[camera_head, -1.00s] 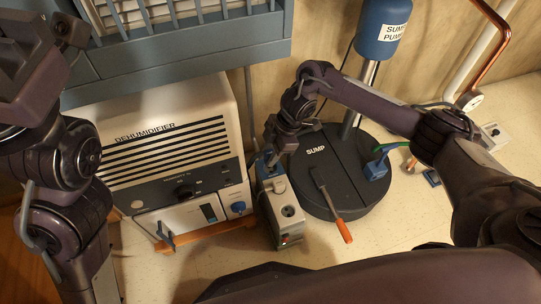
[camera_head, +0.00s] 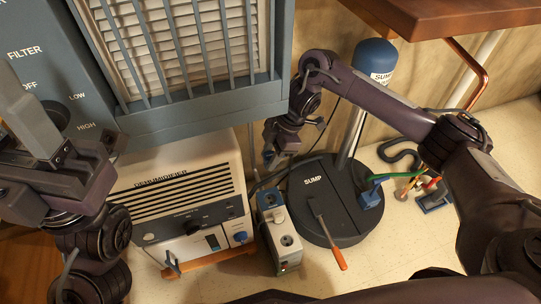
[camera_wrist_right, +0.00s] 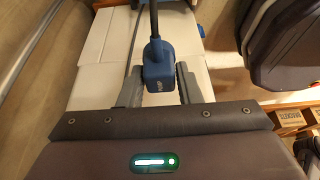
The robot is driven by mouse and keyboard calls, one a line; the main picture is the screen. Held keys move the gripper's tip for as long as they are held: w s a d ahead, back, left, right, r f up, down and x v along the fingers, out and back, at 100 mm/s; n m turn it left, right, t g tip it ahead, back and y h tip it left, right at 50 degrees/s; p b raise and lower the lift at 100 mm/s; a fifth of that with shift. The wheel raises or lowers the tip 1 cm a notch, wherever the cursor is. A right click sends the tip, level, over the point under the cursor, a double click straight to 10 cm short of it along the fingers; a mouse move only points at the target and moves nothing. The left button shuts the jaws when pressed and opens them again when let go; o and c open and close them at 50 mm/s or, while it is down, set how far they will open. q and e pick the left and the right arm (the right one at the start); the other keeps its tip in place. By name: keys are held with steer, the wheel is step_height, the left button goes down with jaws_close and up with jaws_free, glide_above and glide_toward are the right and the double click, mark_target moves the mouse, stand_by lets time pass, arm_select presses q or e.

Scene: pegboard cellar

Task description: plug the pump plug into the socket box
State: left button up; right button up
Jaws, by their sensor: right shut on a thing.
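The socket box (camera_head: 280,262) is a grey block with sockets on top, standing on the pale floor between the dehumidifier and the sump. My right gripper (camera_head: 271,158) is above and behind it, clear of it. It is shut on the blue pump plug (camera_wrist_right: 158,68), which has small lettering and a dark cable rising from it. In the head view the plug is mostly hidden by the gripper. In the right wrist view the fingers (camera_wrist_right: 158,86) flank the plug. My left gripper (camera_head: 32,115) is at the far left, apart from these things; its jaw opening is unclear.
The dehumidifier (camera_head: 178,182) stands left of the box. The round dark sump lid (camera_head: 322,218) is right, with an orange-handled screwdriver (camera_head: 333,244) and a blue box (camera_head: 371,197) with a green wire. A blue-grey slatted unit (camera_head: 190,110) overhangs behind. Floor in front right is open.

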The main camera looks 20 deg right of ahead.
steer(key=shift+s, duration=0.1)
steer(key=s+f+p, duration=0.3)
steer(key=s+f, duration=0.6)
steer(key=s, duration=0.1)
steer(key=shift+s+d, duration=0.15)
steer(key=shift+s, duration=0.2)
steer(key=shift+s+f, duration=0.85)
steer(key=shift+s, duration=0.2)
steer(key=shift+s+f, duration=0.85)
steer(key=shift+s, duration=0.15)
steer(key=shift+f, duration=0.15)
step_height(320, 180, down, 3)
steer(key=shift+r+b, duration=0.1)
steer(key=shift+b, duration=0.85)
